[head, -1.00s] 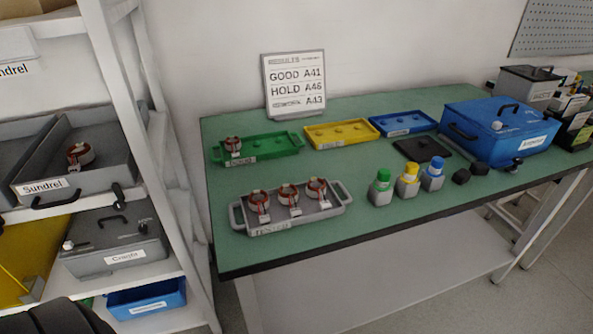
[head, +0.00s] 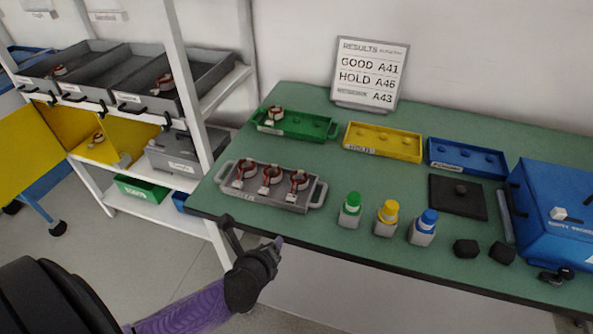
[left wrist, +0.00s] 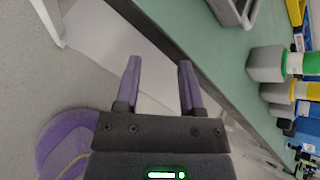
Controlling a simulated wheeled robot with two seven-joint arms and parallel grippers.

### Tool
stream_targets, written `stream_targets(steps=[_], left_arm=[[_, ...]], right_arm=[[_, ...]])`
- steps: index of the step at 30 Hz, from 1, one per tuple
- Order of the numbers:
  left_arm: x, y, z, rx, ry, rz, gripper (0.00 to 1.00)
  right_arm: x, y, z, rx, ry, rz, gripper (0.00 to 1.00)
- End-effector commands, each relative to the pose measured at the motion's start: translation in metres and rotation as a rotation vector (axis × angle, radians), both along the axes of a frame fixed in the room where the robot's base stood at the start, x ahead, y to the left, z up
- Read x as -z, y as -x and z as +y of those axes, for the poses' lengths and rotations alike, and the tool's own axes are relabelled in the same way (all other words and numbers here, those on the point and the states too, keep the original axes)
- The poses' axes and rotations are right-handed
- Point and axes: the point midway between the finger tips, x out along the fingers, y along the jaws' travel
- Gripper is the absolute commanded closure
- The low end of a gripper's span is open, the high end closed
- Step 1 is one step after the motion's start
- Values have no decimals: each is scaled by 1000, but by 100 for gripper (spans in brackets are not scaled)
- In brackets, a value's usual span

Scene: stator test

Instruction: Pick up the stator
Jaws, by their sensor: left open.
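Three stators with copper-red windings, a left one (head: 244,170), a middle one (head: 270,174) and a right one (head: 299,181), sit in a row in a grey tray (head: 318,194) near the table's front left. Another stator (head: 276,114) sits in the green tray (head: 318,127) behind. My left gripper (head: 254,231) is open and empty, in front of the table edge and below the grey tray, apart from the stators. In the left wrist view its spread purple fingers (left wrist: 160,64) hold nothing; only the tray's corner (left wrist: 232,10) shows at the top. My right gripper is not in view.
Green-, yellow- and blue-capped bottles (head: 387,219) stand right of the tray. A yellow tray (head: 383,141), a blue tray (head: 466,158) and a results sign (head: 370,75) are behind. Shelves at left hold more stators, one in a grey bin (head: 165,82) and one in a yellow bin (head: 98,140).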

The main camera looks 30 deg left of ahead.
Motion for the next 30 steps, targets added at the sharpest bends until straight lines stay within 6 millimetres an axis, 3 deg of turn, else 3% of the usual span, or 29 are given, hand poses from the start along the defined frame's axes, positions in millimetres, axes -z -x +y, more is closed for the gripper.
stream_targets(steps=[1, 3, 6, 21, 30], left_arm=[[-31, -14, 1, 102, -139, -36, 50], [-49, -27, 3, 235, -338, -55, 50], [-61, -40, 5, 355, -525, -64, 50], [-22, -123, 22, 391, -578, -63, 50], [-24, -130, 24, 392, -576, -63, 52]], right_arm=[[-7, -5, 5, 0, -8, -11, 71], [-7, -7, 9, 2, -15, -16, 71], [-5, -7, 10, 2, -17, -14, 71], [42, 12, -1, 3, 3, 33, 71], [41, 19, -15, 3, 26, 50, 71]])
